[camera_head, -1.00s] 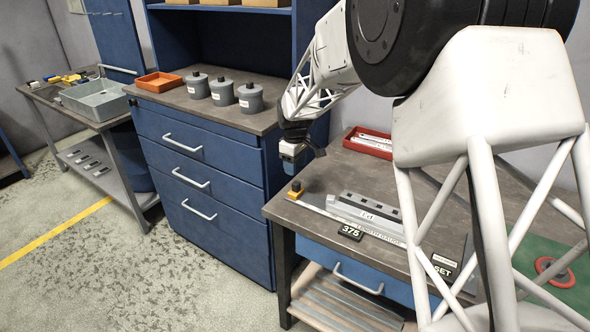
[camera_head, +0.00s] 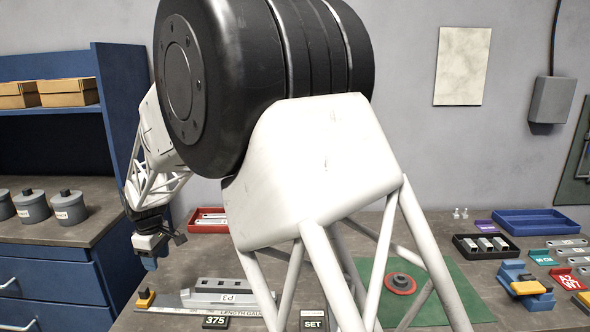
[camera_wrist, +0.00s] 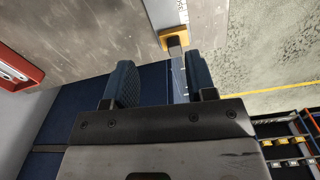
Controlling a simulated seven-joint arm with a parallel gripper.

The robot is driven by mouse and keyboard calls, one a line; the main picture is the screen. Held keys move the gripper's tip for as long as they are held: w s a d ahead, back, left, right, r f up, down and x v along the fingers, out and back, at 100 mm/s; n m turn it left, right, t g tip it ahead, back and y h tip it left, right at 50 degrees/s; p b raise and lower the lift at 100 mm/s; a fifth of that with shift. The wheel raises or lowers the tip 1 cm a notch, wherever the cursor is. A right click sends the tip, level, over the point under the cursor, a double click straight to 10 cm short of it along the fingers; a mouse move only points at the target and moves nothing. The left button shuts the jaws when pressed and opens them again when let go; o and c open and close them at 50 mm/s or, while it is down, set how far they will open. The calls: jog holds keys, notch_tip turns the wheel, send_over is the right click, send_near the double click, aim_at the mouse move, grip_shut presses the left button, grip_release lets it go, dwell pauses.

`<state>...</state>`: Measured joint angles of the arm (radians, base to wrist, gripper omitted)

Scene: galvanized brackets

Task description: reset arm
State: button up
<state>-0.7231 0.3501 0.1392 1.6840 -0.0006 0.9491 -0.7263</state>
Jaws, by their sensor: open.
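My gripper (camera_head: 150,264) hangs at the left end of the workbench (camera_head: 180,268) in the head view, fingers pointing down. In the wrist view my gripper (camera_wrist: 160,85) shows two blue fingers spread apart with nothing between them. A yellow stop block (camera_head: 145,297) sits on the bench just below the gripper; it also shows beyond the fingertips in the wrist view (camera_wrist: 174,38). My white arm hides part of the bench.
A red tray (camera_head: 208,229) stands at the back. A green mat (camera_head: 455,290), black tray (camera_head: 487,255), blue tray (camera_head: 540,231) and blue-yellow fixture (camera_head: 526,291) are to the right. Grey canisters (camera_head: 70,208) stand on the blue cabinet at left.

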jog(key=s+d+r+m, duration=0.3)
jog(key=d+r, duration=0.2)
jog(key=d, duration=0.7)
jog(key=s+d+r+m+t, duration=0.1)
jog(key=s+d+r+m, duration=0.2)
jog(key=d, duration=0.8)
jog(key=s+d+r+m, duration=0.25)
jog(key=d+r, duration=0.35)
jog(key=d, duration=0.6)
jog(key=s+d+f+m, duration=0.1)
jog(key=s+d+m, duration=0.3)
jog(key=s+d, duration=0.7)
jog(key=s+d+f+m+t, duration=0.1)
jog(key=s+d+m, duration=0.3)
jog(key=s+d, duration=0.7)
jog(key=shift+s+d+f, duration=0.25)
jog(key=shift+s+f, duration=0.1)
jog(key=shift+s, duration=2)
